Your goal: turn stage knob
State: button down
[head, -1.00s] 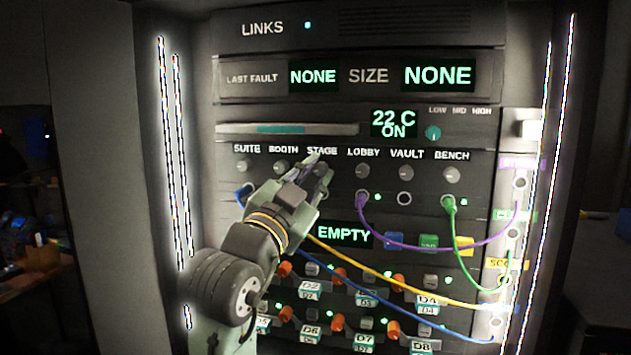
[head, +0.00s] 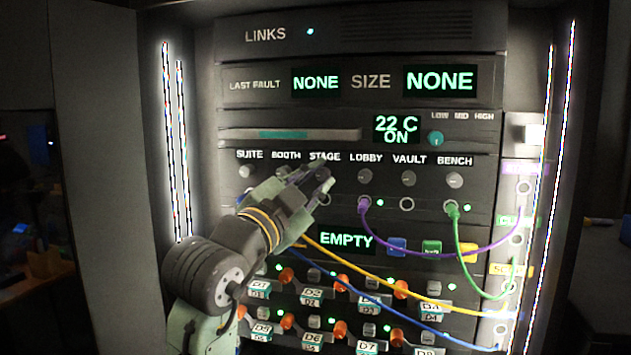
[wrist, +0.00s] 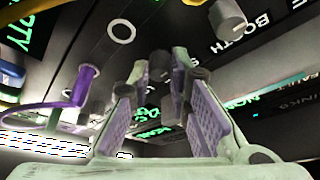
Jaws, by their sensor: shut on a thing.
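The stage knob (wrist: 160,65) shows in the wrist view as a small dark knob between my fingertips. In the head view my fingers cover it, below the white STAGE label (head: 325,156). My gripper (head: 320,178) reaches up to the panel from the lower left, and it also shows in the wrist view (wrist: 160,76). Its two fingers are shut on the knob, one pad on each side. The knob's pointer mark cannot be made out.
The booth knob (head: 283,171) and lobby knob (head: 364,174) sit close on either side. Purple (head: 440,242), green (head: 463,250), yellow (head: 400,285) and blue (head: 390,310) cables hang lower down. An EMPTY display (head: 346,240) and rows of orange switches lie below.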

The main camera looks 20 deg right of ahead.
jog(key=c, duration=1.5)
grip_release()
jog(key=shift+s, duration=0.1)
jog(key=v, duration=1.2)
